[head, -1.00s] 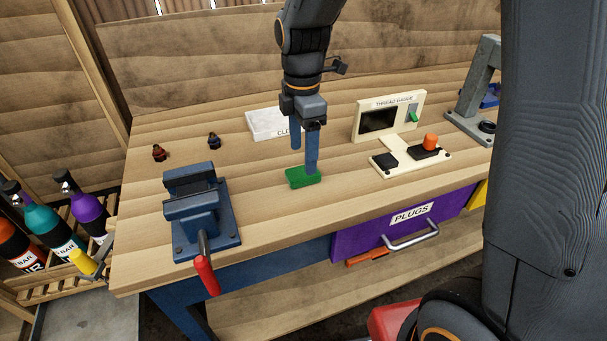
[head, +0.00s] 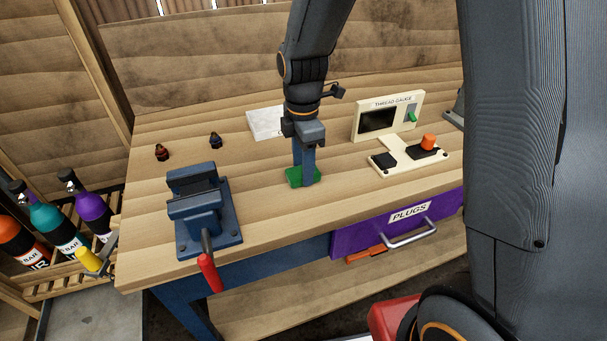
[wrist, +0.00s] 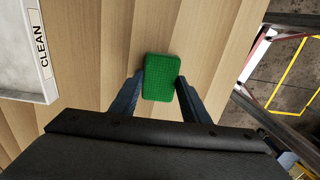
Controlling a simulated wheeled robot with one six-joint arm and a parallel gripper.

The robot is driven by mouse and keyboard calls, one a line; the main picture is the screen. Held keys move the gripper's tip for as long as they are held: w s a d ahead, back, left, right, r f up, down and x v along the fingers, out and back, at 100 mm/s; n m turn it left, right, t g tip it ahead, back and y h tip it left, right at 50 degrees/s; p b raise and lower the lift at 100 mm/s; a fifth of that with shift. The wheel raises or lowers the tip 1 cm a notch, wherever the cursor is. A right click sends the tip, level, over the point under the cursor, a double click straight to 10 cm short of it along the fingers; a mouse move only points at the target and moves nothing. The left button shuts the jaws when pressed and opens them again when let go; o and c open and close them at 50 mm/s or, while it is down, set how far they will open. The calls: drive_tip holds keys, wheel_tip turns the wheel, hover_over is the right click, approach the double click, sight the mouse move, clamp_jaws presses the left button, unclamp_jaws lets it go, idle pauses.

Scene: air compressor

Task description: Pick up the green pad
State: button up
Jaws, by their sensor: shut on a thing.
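The green pad (head: 295,176) is on the wooden bench top, between the vise and the thread gauge. In the wrist view the green pad (wrist: 161,77) lies between my two blue fingertips, which touch its left and right sides. My gripper (head: 305,180) points down from above and is shut on the pad; it also shows in the wrist view (wrist: 160,88). In the head view the fingers hide part of the pad. I cannot tell any gap between the pad and the bench.
A blue vise (head: 203,212) with a red handle stands left of my gripper. A thread gauge (head: 387,118) with an orange knob stands to the right. A white tray marked CLEAN (head: 266,122) is behind. Two small dark fittings (head: 162,152) sit at the back left.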

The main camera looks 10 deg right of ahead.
drive_tip(key=shift+r+b, duration=0.95)
drive_tip(key=shift+r, duration=4.1)
drive_tip(key=o, duration=0.4)
drive_tip(key=shift+c, duration=1.2)
drive_tip(key=shift+d, duration=0.15)
